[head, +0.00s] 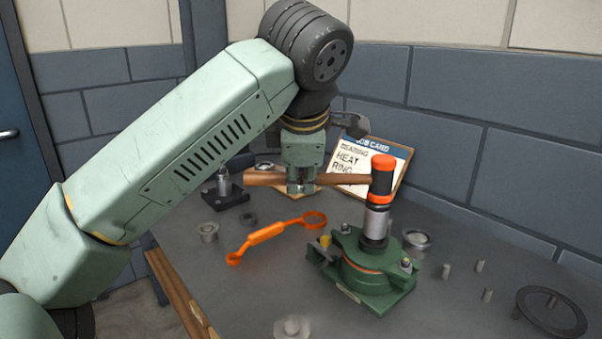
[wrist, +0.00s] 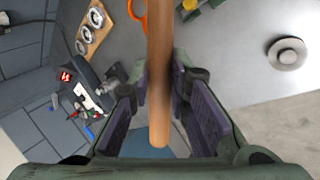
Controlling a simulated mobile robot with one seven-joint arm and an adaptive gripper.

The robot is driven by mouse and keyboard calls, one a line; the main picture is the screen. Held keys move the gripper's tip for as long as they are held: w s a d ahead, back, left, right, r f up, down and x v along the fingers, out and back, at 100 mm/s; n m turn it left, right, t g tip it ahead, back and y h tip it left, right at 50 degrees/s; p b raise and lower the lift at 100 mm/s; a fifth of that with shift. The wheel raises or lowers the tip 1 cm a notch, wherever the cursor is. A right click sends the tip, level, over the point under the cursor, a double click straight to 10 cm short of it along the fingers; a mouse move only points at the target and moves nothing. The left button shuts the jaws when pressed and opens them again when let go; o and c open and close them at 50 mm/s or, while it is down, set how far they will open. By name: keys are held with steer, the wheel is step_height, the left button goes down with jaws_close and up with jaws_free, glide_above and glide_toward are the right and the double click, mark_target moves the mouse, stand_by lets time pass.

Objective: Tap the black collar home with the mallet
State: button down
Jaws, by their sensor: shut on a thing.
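My gripper (head: 301,186) is shut on the wooden handle of the mallet (head: 345,180), which lies roughly level. In the wrist view the handle (wrist: 160,70) runs between the purple finger pads. The mallet's black head (head: 381,184) has orange ends and stands upright over a silver sleeve (head: 376,222). Its lower face looks on or just above the sleeve; I cannot tell which. The black collar (head: 374,242) shows as a dark band below the sleeve, at the top of the green casing (head: 375,285). How far down it sits is not clear.
An orange ring-ended tool (head: 268,234) lies left of the casing. A job card (head: 365,165) stands behind. A bearing (head: 416,240), several small pins (head: 480,265) and a dark ring (head: 552,312) lie to the right. A silver flanged part (head: 292,328) is at the front.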

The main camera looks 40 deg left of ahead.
steer(key=shift+r+p, duration=2.05)
steer(key=shift+r, duration=1)
steer(key=shift+f, duration=0.15)
